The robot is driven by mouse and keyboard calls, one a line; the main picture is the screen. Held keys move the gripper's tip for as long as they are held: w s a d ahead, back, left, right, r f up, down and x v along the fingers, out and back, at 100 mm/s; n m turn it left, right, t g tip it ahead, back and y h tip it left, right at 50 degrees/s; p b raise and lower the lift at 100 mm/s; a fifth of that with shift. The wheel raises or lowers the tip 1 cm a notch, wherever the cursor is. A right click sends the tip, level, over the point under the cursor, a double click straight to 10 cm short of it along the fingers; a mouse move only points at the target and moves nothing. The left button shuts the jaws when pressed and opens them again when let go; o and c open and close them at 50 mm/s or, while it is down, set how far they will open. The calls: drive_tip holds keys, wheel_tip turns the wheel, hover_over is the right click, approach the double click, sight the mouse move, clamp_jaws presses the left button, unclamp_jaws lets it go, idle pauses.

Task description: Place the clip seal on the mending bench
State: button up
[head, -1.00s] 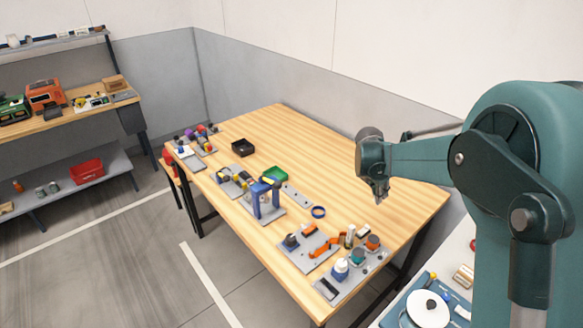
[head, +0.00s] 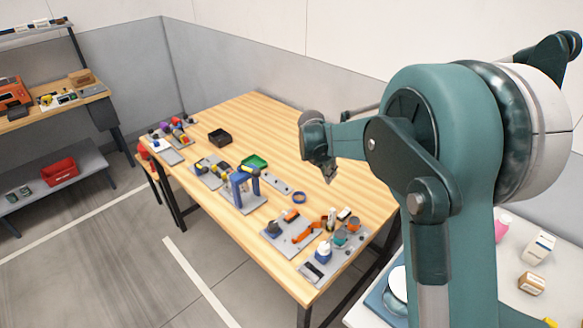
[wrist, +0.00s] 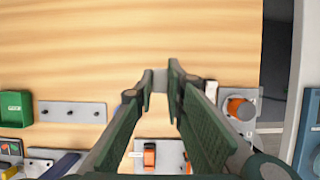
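The mending bench (head: 265,118) is the wooden-topped table in the middle of the head view. Its top also fills most of the wrist view (wrist: 60,60). My gripper (head: 329,178) hangs above the right part of the bench, pointing down. In the wrist view its fingertips (wrist: 161,78) are close together, with a small pale grey piece (wrist: 160,80) between them. I take this piece to be the clip seal, but it is too small to make out its form. The fingers hide part of the bench below.
Along the bench's near side lie a blue ring (head: 299,197), a blue frame (head: 244,186), a green tray (head: 256,161) and several tools on grey plates. A black bin (head: 220,137) stands farther back. Bare wood lies along the far side. A white table (head: 513,290) is at lower right.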

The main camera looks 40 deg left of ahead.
drive_tip(key=shift+f, duration=2.95)
drive_tip(key=shift+f, duration=0.1)
drive_tip(key=shift+f, duration=1.75)
drive_tip(key=shift+f+b, duration=0.15)
drive_tip(key=shift+b, duration=0.2)
drive_tip(key=o, duration=0.7)
drive_tip(key=shift+c, duration=0.2)
drive_tip(key=shift+r, duration=0.2)
drive_tip(key=v, duration=1.2)
drive_tip(key=shift+p, duration=0.4)
